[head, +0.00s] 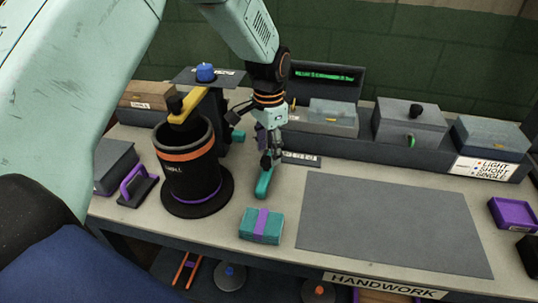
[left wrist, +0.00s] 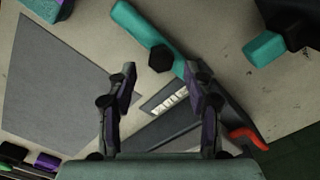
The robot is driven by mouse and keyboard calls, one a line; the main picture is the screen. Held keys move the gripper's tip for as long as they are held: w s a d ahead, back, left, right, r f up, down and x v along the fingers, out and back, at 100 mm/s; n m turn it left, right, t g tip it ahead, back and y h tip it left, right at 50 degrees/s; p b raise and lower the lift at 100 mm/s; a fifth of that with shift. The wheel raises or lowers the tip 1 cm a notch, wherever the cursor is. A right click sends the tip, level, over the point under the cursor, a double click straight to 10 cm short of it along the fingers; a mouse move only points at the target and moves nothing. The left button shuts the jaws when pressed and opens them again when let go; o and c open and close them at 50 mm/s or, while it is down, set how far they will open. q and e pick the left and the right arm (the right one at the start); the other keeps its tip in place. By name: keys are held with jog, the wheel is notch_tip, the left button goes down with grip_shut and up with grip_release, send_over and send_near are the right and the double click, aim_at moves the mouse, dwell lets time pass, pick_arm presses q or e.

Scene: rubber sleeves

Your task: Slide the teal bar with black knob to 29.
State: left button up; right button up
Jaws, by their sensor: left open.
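The teal bar (head: 264,184) lies on the bench left of the grey mat, and crosses the upper middle of the left wrist view (left wrist: 138,24). Its black knob (left wrist: 161,58) stands on it there; the gripper largely hides it in the head view. My left gripper (head: 267,157) points down over the bar's far part. Its fingers are spread, with the knob between and slightly beyond the tips in the left wrist view (left wrist: 160,78); contact cannot be told. A pale strip with dark marks (left wrist: 168,98) lies beside the bar, too small to read. My right gripper is out of view.
A teal block with purple band (head: 261,225) sits near the front edge. A black canister with orange band (head: 188,158) stands left. Another teal piece (left wrist: 265,48) is nearby. Grey boxes (head: 408,120) line the back. The grey mat (head: 390,220) is clear.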

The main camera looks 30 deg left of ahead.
aim_at(267, 168)
pick_arm(q)
jog(key=shift+s+a+f, duration=0.15)
jog(key=shift+a+f, duration=0.05)
jog(key=shift+f, duration=0.85)
jog(key=shift+d, duration=0.1)
jog(key=shift+f, duration=0.1)
jog(key=c, duration=0.6)
grip_shut()
